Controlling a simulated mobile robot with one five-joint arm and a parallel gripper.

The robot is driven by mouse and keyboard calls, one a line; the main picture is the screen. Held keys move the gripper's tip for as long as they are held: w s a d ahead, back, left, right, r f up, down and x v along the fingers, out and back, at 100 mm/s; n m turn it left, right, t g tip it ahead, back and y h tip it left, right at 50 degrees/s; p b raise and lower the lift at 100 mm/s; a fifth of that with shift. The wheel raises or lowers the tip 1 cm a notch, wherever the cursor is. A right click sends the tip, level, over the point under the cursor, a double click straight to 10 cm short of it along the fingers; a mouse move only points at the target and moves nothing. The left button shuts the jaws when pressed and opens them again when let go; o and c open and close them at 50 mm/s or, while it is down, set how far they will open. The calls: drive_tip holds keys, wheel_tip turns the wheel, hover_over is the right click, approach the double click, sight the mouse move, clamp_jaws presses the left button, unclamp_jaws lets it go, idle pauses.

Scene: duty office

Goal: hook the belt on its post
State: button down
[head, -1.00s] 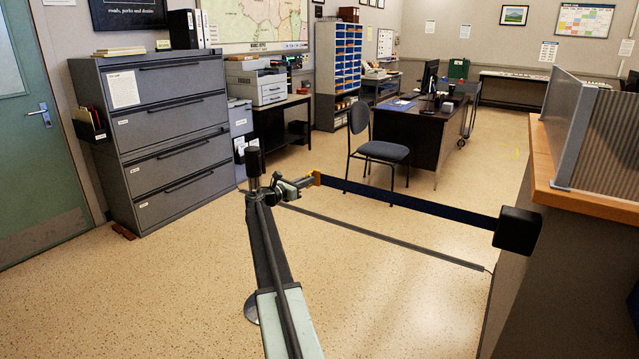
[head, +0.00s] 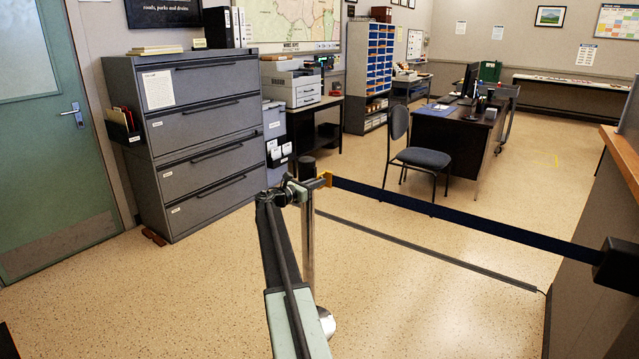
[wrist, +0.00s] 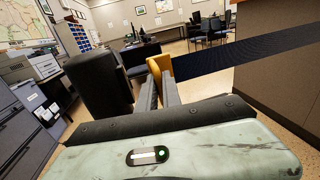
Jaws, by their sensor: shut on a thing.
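The belt (head: 460,222) is a dark blue strap running from a black wall unit (head: 615,262) at the right to a yellow end clip (head: 326,179). My gripper (head: 314,184) is shut on that clip; in the wrist view the clip (wrist: 160,66) sits at the tips of my fingers (wrist: 160,92). The post (head: 308,245) is a chrome pole with a black head (head: 304,166) and a round base, partly hidden by my arm. In the wrist view the black head (wrist: 97,82) stands close to the left of my fingers. I cannot tell whether the clip touches it.
A grey filing cabinet (head: 190,140) stands at the left, beside a green door (head: 50,130). A chair (head: 420,155) and dark desk (head: 465,135) stand behind the belt. A counter (head: 585,270) is at the right. A dark strip (head: 430,250) lies on the otherwise open floor.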

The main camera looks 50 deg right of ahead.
idle(0.3)
drive_tip(key=c, duration=1.8)
unclamp_jaws()
